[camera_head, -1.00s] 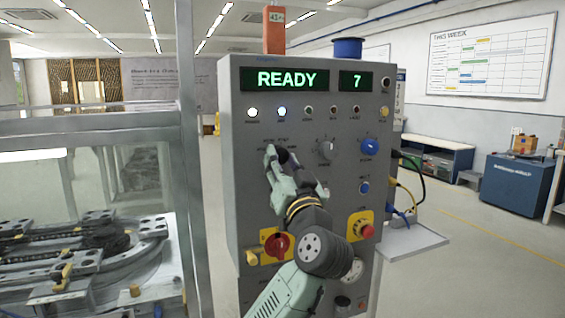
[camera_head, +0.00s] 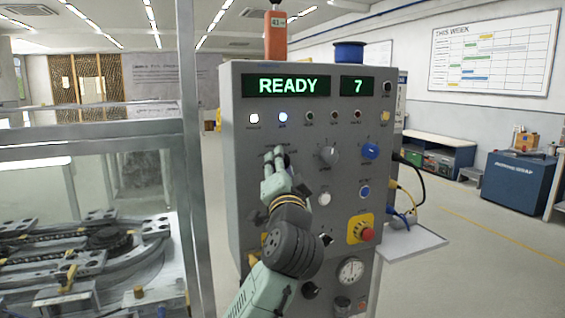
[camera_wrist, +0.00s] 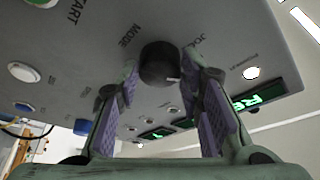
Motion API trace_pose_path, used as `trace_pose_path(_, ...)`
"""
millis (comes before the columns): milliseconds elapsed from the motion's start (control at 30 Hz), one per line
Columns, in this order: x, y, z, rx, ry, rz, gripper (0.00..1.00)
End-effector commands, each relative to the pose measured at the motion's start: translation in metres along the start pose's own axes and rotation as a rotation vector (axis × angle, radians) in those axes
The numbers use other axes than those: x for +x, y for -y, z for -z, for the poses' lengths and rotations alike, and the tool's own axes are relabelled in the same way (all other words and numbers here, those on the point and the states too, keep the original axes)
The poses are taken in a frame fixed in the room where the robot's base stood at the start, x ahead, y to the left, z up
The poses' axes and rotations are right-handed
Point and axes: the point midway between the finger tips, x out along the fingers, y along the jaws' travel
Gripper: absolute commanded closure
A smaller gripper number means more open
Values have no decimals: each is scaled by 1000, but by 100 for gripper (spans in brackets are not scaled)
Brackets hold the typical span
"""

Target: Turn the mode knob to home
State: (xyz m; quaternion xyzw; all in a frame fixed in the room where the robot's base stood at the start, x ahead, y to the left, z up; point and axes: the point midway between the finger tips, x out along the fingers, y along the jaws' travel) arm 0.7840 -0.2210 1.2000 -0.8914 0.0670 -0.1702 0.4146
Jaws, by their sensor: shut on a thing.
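The mode knob (camera_wrist: 160,65) is a dark round knob on the grey panel, under the word MODE in the wrist view. A small pale mark shows on its lower right edge. The word JOG is printed beside it on the right. My gripper (camera_wrist: 165,88) has its purple-padded fingers on either side of the knob and is shut on it. In the head view my gripper (camera_head: 275,165) is at the upper left of the panel, with the knob (camera_head: 286,159) mostly hidden behind the fingers. Its position labels there are too small or covered to read.
The control cabinet (camera_head: 236,200) shows READY and 7. A grey knob (camera_head: 328,155) and a blue knob (camera_head: 370,151) are right of my gripper. A red emergency button (camera_head: 366,234) is lower right. A metal frame (camera_head: 190,150) stands close on the left.

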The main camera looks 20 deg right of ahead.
Motion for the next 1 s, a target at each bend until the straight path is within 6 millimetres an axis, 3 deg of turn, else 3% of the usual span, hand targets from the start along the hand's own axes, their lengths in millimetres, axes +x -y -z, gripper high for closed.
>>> trace_pose_path(300,0,1,0,113,1,-47,94)
trace_pose_path(833,0,1,0,134,2,-55,94)
trace_pose_path(867,0,1,0,134,2,-55,64)
trace_pose_path(1000,0,1,0,133,1,-55,55)
